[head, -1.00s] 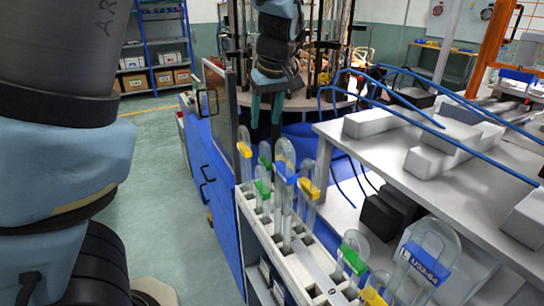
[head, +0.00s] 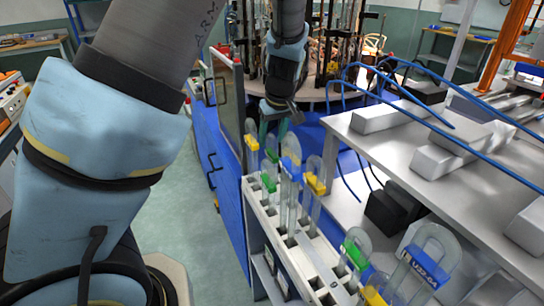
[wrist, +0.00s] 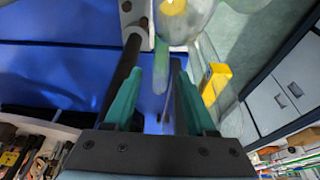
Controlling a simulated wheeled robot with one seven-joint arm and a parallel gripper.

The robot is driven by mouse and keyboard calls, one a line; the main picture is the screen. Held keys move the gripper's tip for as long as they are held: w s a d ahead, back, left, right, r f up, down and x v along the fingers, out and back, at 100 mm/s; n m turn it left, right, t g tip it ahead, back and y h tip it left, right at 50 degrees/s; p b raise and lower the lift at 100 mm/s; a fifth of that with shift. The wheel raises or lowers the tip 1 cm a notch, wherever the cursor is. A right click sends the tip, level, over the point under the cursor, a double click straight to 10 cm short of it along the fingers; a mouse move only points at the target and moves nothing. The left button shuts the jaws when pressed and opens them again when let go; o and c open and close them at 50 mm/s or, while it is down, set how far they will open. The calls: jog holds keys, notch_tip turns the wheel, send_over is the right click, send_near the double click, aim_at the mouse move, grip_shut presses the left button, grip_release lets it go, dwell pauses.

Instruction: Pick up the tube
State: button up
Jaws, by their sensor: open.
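Several clear tubes with coloured tags stand upright in a white rack (head: 303,262). At its far end are a yellow-tagged tube (head: 252,143) and a green-tagged tube (head: 268,183). Closer are a blue-tagged tube (head: 291,168) and another yellow-tagged tube (head: 316,185). My gripper (head: 272,138) is open, its teal fingers pointing down by the far-end tubes. In the wrist view, a greenish tube-like shape (wrist: 160,68) shows between the fingers of my gripper (wrist: 159,75), and a yellow tag (wrist: 215,82) lies right of them. I cannot tell which tube the task means.
Nearer in the rack are a green-tagged tube (head: 356,255) and a large blue-labelled tube (head: 430,265). A grey bench (head: 400,150) with blue hoses and blocks stands right of the rack. A blue cabinet (head: 220,170) with a clear panel stands behind. The floor at left is open.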

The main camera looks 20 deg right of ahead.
jog(key=shift+w+f, duration=0.1)
jog(key=shift+f, duration=0.25)
jog(key=shift+c, duration=0.3)
grip_shut()
dwell(0.9)
